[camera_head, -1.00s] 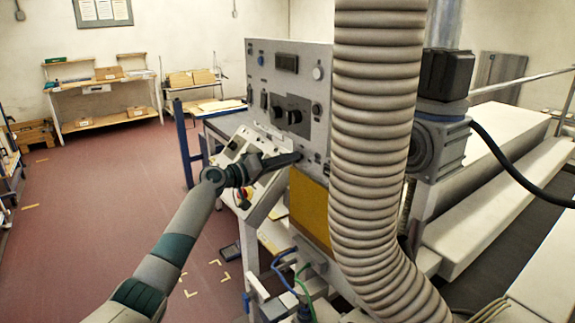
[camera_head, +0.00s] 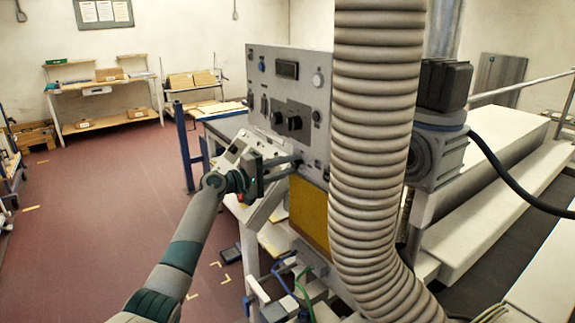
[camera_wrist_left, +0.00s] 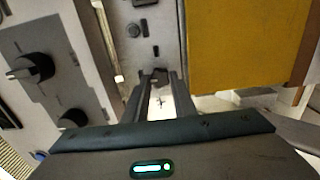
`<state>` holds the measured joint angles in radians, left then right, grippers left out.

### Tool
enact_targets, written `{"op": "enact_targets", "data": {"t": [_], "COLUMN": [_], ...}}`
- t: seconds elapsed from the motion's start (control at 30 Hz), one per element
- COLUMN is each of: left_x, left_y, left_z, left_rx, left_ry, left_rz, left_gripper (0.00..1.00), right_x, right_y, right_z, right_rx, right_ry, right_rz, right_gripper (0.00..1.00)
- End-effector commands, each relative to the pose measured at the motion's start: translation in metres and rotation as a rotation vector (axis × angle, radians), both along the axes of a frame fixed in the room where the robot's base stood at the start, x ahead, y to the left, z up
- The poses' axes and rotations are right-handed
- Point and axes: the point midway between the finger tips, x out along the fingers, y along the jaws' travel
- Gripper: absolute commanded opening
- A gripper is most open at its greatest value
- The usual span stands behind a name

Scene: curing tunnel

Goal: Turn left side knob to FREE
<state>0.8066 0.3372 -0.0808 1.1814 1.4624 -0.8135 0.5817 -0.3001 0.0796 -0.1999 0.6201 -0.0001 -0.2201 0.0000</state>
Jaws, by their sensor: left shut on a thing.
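My left gripper (camera_head: 296,162) reaches the lower part of the grey control panel (camera_head: 262,92) from the left, its two fingers spread one above the other. In the left wrist view, the left gripper (camera_wrist_left: 157,80) has its fingertips closed around a small dark knob (camera_wrist_left: 155,74) below a row of small black fittings. The fingers hide much of this knob, and I cannot read its pointer setting or any FREE label. Two larger black knobs sit on a dark plate higher on the panel (camera_head: 294,122); one also shows in the wrist view (camera_wrist_left: 30,67). My right gripper is out of view.
A thick ribbed hose (camera_head: 375,150) hangs close to the right of the panel. A yellow plate (camera_head: 309,212) lies just below the fingers. A sloped console (camera_head: 232,150) stands behind the gripper. Open red floor lies to the left.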

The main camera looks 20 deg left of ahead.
Motion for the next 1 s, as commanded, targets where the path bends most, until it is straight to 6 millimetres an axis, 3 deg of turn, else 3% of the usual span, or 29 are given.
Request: {"op": "enact_targets", "data": {"t": [0.47,0.5,0.57,1.0], "left_x": [0.0002,0.0003,0.0002,-0.0029], "left_y": [0.0012,0.0012,0.0011,0.0034], "left_z": [-0.0001,-0.0001,-0.0001,-0.0008], "left_rx": [-0.016,-0.016,-0.016,-0.013], "left_ry": [0.012,0.012,0.011,0.010], "left_rz": [0.002,0.002,0.002,0.001], "left_gripper": [0.02,0.31,0.43,0.43], "right_x": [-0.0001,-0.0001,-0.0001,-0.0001], "right_y": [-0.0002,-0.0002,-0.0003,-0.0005], "right_z": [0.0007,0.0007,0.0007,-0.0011], "right_rx": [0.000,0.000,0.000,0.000], "right_ry": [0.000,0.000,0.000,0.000], "right_rz": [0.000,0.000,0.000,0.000], "right_gripper": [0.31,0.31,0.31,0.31]}}
